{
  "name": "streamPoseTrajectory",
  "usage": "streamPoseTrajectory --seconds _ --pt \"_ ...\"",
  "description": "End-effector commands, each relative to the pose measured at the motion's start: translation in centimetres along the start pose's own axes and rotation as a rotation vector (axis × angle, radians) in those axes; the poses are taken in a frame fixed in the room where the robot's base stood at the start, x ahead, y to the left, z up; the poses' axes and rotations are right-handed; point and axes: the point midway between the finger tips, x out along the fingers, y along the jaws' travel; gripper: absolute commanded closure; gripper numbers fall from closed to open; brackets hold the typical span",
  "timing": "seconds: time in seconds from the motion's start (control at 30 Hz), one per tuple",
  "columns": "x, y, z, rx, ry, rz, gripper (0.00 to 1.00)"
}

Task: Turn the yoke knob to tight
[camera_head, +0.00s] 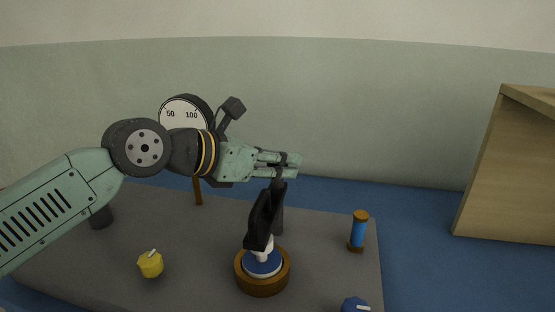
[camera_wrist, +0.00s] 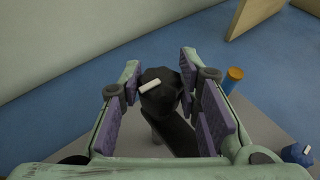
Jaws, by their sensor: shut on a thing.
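The yoke knob (camera_wrist: 158,99) is dark and faceted, with a white pointer bar on top that tilts up toward the right. In the wrist view it sits between the purple pads of my gripper (camera_wrist: 161,72), which is shut on it. In the head view my gripper (camera_head: 292,165) reaches in from the left above the black yoke (camera_head: 262,217), and its fingers mostly hide the knob. The yoke stands on a round wooden base (camera_head: 263,286) with a blue and white disc. Any tight marking is not visible.
A round dial gauge (camera_head: 184,113) stands behind my arm. A yellow knob (camera_head: 150,265), a blue cylinder with brown ends (camera_head: 358,231) and a blue knob (camera_head: 354,304) are on the grey table (camera_head: 335,275). A wooden panel (camera_head: 510,165) stands at the right.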

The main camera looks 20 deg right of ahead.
Motion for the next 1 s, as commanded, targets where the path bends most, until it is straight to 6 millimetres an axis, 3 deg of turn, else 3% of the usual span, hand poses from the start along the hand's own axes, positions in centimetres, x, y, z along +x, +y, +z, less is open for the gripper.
streamPoseTrajectory --seconds 0.7,0.73,1.0 --pt "-0.01 0.01 0.0 -0.031 0.0 0.078 0.97" --pt "-0.01 0.01 0.0 -0.031 0.0 0.078 0.68" --pt "0.0 0.0 0.0 -0.032 0.0 0.078 0.5"
